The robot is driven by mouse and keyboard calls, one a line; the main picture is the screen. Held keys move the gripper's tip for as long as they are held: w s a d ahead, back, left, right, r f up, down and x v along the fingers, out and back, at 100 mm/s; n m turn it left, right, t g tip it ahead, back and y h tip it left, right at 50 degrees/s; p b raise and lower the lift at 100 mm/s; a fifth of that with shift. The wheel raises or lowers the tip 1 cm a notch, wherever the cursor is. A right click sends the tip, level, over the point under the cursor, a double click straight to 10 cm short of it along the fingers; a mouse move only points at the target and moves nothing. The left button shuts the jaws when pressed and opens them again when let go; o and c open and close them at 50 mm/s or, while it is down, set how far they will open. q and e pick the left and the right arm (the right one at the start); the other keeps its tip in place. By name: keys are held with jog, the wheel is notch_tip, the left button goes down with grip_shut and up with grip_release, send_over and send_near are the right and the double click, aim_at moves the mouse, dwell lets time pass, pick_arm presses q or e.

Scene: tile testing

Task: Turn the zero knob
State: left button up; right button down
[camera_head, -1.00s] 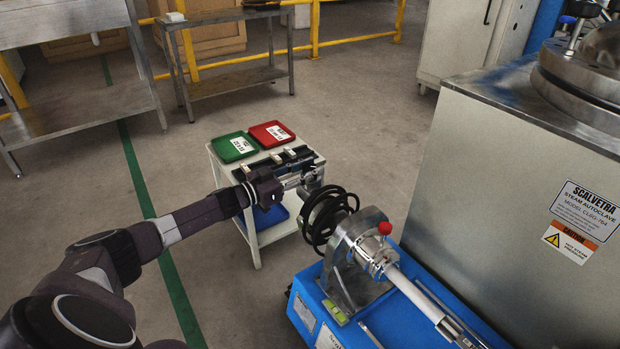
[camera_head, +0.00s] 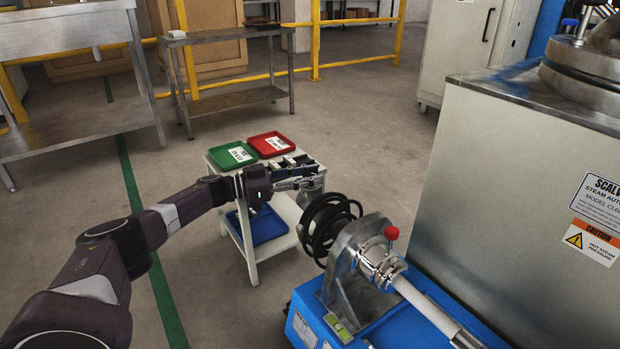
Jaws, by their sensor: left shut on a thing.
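My left gripper (camera_head: 292,178) reaches in from the left over the right side of a small white table (camera_head: 222,168). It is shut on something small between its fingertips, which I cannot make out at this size. A grey metal cylinder-like part (camera_head: 311,188) is right at the fingertips, partly hidden by them. I cannot clearly pick out the zero knob. Black and metal items (camera_head: 296,161) lie on the table behind the gripper. My right gripper is not in view.
A green tray (camera_head: 232,155) and a red tray (camera_head: 271,144) sit on the table, with a blue bin (camera_head: 262,226) below. A steel autoclave (camera_head: 510,170) blocks the far right.

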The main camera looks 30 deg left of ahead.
pick_arm(q)
jog(key=o, duration=1.2)
jog(key=v, duration=1.2)
